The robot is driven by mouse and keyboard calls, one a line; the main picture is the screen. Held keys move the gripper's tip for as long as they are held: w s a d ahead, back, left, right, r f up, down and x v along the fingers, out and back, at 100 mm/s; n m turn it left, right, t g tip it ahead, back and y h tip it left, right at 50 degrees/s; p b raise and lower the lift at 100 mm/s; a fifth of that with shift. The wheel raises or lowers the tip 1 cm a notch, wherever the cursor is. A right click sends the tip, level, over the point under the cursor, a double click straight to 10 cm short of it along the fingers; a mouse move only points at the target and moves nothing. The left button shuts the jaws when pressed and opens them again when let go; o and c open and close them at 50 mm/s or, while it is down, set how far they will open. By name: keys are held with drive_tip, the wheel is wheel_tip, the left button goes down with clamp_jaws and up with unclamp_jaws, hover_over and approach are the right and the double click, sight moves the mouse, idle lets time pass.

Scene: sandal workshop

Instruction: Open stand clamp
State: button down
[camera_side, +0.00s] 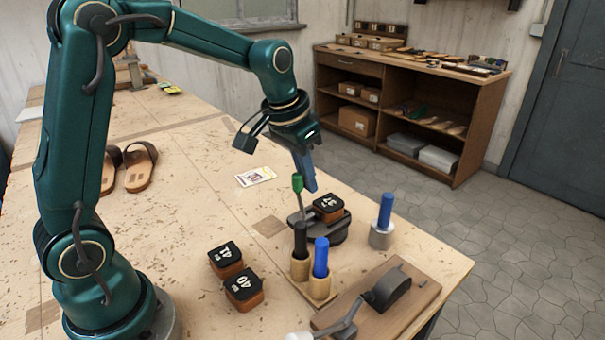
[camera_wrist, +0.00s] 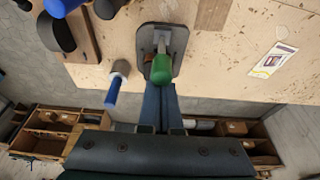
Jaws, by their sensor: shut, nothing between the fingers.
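The stand clamp (camera_side: 335,236) is a dark grey base on the table, with a lever ending in a green handle (camera_side: 297,183). A block marked 42 (camera_side: 328,208) sits on the stand. The lever stands up at the left of the block in the side view. My gripper (camera_side: 311,187) is shut and empty, its blue fingertips close beside the green handle. In the wrist view the green handle (camera_wrist: 161,67) lies just ahead of my fingertips (camera_wrist: 160,88), over the grey stand (camera_wrist: 180,42). I cannot tell whether they touch.
Two blocks, marked 41 (camera_side: 226,260) and 40 (camera_side: 244,289), lie left of the stand. Black and blue-handled tools (camera_side: 320,258) stand in front. A blue-handled tool in a grey holder (camera_side: 382,222) stands right. A wooden board with a lever (camera_side: 415,292) is nearest. A card (camera_side: 256,176) lies behind.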

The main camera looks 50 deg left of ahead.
drive_tip(key=shift+s+f, duration=0.25)
drive_tip(key=shift+s, duration=0.7)
drive_tip(key=shift+s+f, duration=0.2)
drive_tip(key=shift+s, duration=0.35)
drive_tip(key=shift+s+f, duration=0.15)
drive_tip(key=shift+s, duration=0.4)
drive_tip(key=shift+r, duration=0.1)
drive_tip(key=shift+w+r, duration=0.2)
drive_tip(key=shift+r, duration=1)
drive_tip(key=shift+w+r, duration=0.25)
drive_tip(key=shift+r, duration=0.95)
drive_tip(key=shift+w+r, duration=0.2)
drive_tip(key=shift+r, duration=1.1)
